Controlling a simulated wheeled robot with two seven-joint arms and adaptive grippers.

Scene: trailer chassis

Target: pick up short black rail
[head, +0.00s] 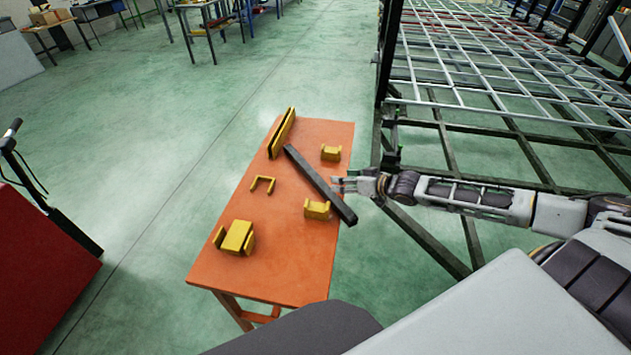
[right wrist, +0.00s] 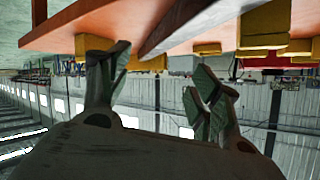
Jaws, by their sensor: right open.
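The short black rail (head: 318,183) lies diagonally on the orange table (head: 310,283), its near end reaching the table's right edge. It also shows in the right wrist view as a dark bar (right wrist: 190,22) above the fingers. My right gripper (head: 335,185) comes in from the right, its fingertips close beside the rail's right side. In the right wrist view the gripper (right wrist: 162,66) has its fingers apart with nothing between them. I cannot tell whether a fingertip touches the rail. My left gripper is not in view.
A yellow U-shaped piece (head: 262,184), a larger yellow block (head: 236,238) and a long yellow piece (head: 282,133) are on the left. The chassis frame (head: 450,128) stands right of the table.

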